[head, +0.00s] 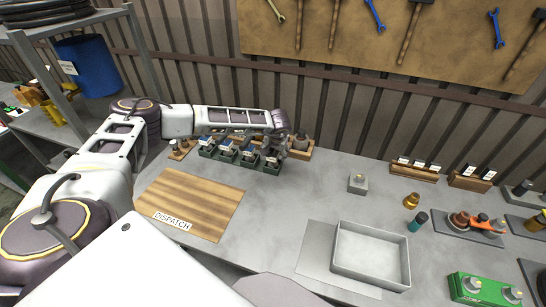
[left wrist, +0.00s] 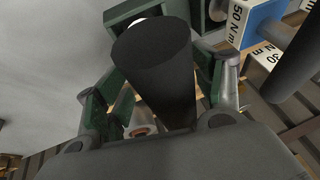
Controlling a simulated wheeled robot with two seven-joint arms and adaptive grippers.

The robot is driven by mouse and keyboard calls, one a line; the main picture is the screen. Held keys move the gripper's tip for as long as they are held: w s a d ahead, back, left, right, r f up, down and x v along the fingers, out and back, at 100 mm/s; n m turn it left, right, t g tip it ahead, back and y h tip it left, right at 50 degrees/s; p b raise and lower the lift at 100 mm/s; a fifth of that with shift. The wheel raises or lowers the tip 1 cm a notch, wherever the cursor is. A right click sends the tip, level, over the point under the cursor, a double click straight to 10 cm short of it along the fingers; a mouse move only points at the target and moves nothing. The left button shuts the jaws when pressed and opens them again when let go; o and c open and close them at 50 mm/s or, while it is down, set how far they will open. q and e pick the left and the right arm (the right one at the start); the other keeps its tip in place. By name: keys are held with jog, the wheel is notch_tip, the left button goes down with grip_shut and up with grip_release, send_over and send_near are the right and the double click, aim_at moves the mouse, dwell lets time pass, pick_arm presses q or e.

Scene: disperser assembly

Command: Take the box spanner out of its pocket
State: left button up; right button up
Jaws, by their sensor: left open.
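My left gripper (head: 273,153) is over the right end of a green rack (head: 208,152) at the back of the bench. In the left wrist view its open fingers reach down around a thick dark cylinder (left wrist: 155,50), one finger on each side. The cylinder stands up from the green rack (left wrist: 95,110) and is probably the box spanner, though its lower part and pocket are hidden. I cannot tell whether the fingers touch it. In the head view the gripper hides that end of the rack. My right gripper is out of view.
A wooden block (head: 301,153) with a grey round part is close to the gripper's right. The wooden dispatch board (head: 190,203) is bare. A grey tray (head: 371,254) stands front right.

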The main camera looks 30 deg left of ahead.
pick_arm(q)
jog(key=shift+c, duration=0.2)
grip_shut()
jog(key=shift+r, duration=0.2)
notch_tip(320, 180, up, 8)
jog(key=shift+a+r+b, duration=0.1)
jog(key=shift+r+b, duration=0.15)
jog(key=shift+b, duration=0.45)
jog(key=shift+r, duration=0.65)
